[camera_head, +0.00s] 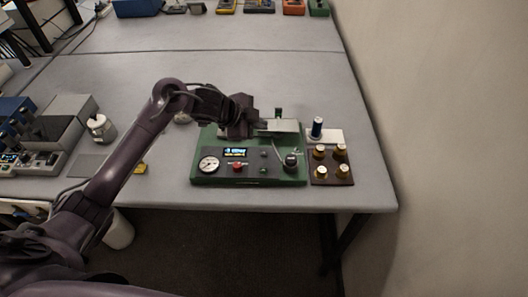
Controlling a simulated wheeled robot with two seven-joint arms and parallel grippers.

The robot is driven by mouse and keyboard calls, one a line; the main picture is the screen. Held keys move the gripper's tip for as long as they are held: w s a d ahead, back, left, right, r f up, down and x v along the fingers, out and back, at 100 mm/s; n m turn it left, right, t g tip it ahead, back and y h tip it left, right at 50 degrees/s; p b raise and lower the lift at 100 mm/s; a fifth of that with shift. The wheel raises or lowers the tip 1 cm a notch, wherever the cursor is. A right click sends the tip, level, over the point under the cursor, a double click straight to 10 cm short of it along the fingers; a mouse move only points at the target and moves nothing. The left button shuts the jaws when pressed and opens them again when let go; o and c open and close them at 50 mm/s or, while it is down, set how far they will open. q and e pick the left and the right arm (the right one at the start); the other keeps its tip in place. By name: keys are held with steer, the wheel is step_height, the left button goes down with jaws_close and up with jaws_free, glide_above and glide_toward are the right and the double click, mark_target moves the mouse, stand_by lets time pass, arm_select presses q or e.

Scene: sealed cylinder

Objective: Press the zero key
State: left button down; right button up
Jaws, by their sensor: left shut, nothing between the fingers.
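A green device (200,178) sits near the front right of the grey table. Its front panel carries a small lit display (235,152), a round white gauge (209,164), a red button (237,167) and small dark controls (264,154). I cannot tell which of these is the zero key; labels are too small to read. My left gripper (238,133) is shut and empty, over the back left part of the device, behind the display. It hides part of the device's back. Whether it touches the device cannot be told. My right gripper is not in view.
A brown block with several brass-topped pieces (320,152) stands right of the device, with a blue cylinder (317,127) behind it. Grey equipment (68,122) and a small white jar (101,128) are at the left. The table's middle behind the device is clear.

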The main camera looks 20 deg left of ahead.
arm_select(q)
steer(key=shift+f, duration=0.1)
steer(key=b, duration=0.8)
glide_toward(264, 153)
steer(key=w+d, duration=0.1)
steer(key=w+d+f, duration=0.1)
steer(key=w, duration=0.1)
steer(key=w+d+f, duration=0.1)
steer(key=shift+w+d+f, duration=0.15)
steer(key=shift+w+d, duration=0.05)
steer(key=shift+w, duration=0.2)
steer(key=shift+f, duration=0.25)
stand_by(0.8)
steer(key=shift+f, duration=0.4)
steer(key=shift+f+b, duration=0.4)
steer(key=shift+b, duration=0.05)
stand_by(0.4)
stand_by(0.4)
steer(key=shift+r+p, duration=0.85)
steer(key=shift+p, duration=0.05)
